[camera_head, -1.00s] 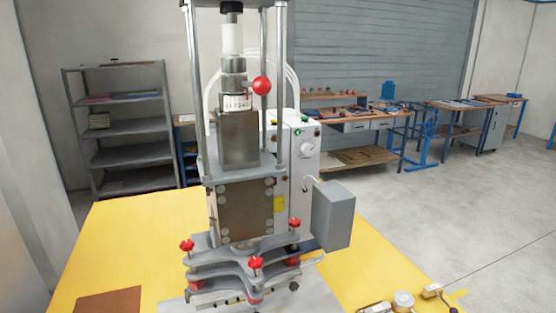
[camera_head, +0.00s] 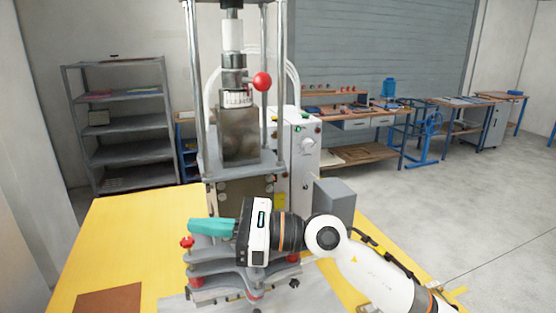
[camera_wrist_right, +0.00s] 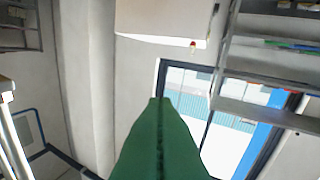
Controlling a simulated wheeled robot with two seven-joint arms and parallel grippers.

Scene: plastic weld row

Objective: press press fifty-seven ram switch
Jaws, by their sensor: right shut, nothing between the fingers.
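The press (camera_head: 238,135) stands on the yellow table, with a steel ram column and a red ball knob (camera_head: 262,81). Its white control box (camera_head: 298,165) stands just right of the columns, with a round dial (camera_head: 307,144) and small coloured buttons on top. I cannot tell which of these is the ram switch. My right gripper (camera_head: 192,226) is shut and empty, its teal fingers pointing left in front of the lower press, apart from the control box. The closed fingers also show in the right wrist view (camera_wrist_right: 159,100), facing wall and window. My left gripper is out of view.
The yellow table (camera_head: 120,240) has free room on the left, with a brown sheet (camera_head: 110,300). A grey box (camera_head: 335,197) sits right of the press, partly behind my right arm. Grey shelves (camera_head: 120,125) and workbenches stand farther back.

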